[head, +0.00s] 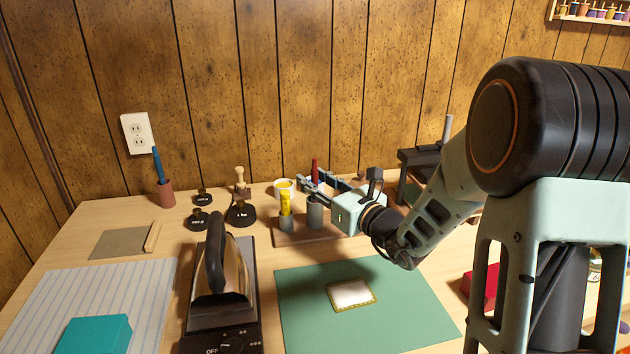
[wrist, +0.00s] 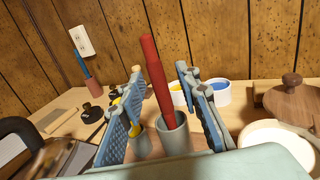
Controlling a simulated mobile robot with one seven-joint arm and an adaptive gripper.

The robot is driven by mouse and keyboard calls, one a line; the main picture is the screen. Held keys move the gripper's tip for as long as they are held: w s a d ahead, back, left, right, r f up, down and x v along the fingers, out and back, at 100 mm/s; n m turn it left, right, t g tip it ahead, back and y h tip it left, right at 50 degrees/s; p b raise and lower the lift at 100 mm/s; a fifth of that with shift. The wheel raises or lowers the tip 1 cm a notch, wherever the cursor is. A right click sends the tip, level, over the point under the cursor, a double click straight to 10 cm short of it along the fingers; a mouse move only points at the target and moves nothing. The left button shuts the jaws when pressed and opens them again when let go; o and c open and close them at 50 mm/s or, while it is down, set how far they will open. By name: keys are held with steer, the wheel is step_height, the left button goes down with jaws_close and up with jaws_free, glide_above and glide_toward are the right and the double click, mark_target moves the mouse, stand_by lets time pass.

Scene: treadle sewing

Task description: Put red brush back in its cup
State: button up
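The red brush (head: 315,168) stands in a grey cup (head: 315,214), leaning slightly. In the wrist view the red brush (wrist: 163,85) rises out of the mouth of the grey cup (wrist: 173,138). My gripper (head: 314,180) is just above the cup, with its two blue-padded fingers on either side of the brush. In the wrist view, my gripper (wrist: 160,70) is open, with gaps showing between the brush and the fingers. The brush's lower end is hidden inside the cup.
A yellow brush (head: 285,203) stands in a second grey cup (head: 287,223) close to the left. Both cups are on a brown tray (head: 290,240). Paint pots (head: 284,186) stand behind. An iron (head: 218,275) is at front left; a green mat (head: 300,310) lies in front.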

steer(key=shift+s+d, duration=0.1)
steer(key=v, duration=1.1)
steer(key=shift+s+d, duration=0.15)
steer(key=shift+s, duration=0.25)
